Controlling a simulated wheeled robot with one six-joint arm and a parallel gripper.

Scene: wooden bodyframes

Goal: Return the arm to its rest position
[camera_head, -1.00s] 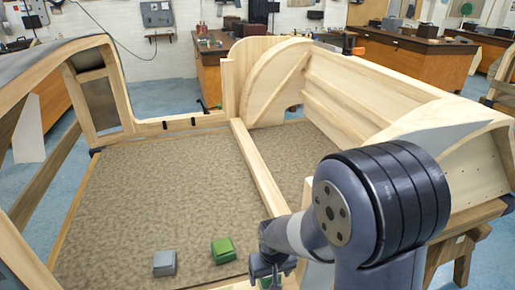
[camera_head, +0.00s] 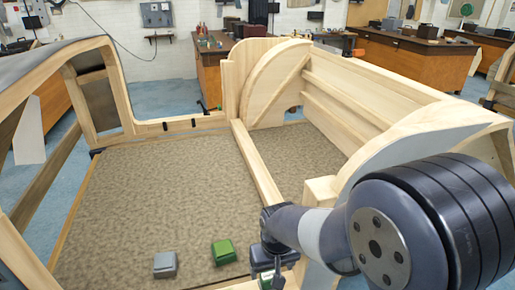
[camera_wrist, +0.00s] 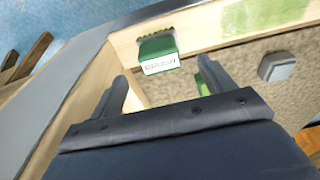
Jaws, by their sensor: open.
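My gripper (camera_wrist: 162,72) is open in the wrist view, its two dark fingers spread with nothing between them. In the head view my gripper (camera_head: 266,262) is small and partly hidden at the lower middle, near the wooden frame's front rail. A green box with a white label (camera_wrist: 158,54) shows beyond the fingertips in the wrist view, by a light wooden beam, apart from the fingers. A second green block (camera_head: 223,251) lies on the brown carpet in the head view. It also shows partly behind the right finger in the wrist view (camera_wrist: 214,72).
A grey block (camera_head: 165,264) lies on the carpet (camera_head: 150,200), left of the green one. The wooden bodyframe's middle rail (camera_head: 255,165) and curved right side panel (camera_head: 425,130) stand close to my arm. Workbenches stand far back.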

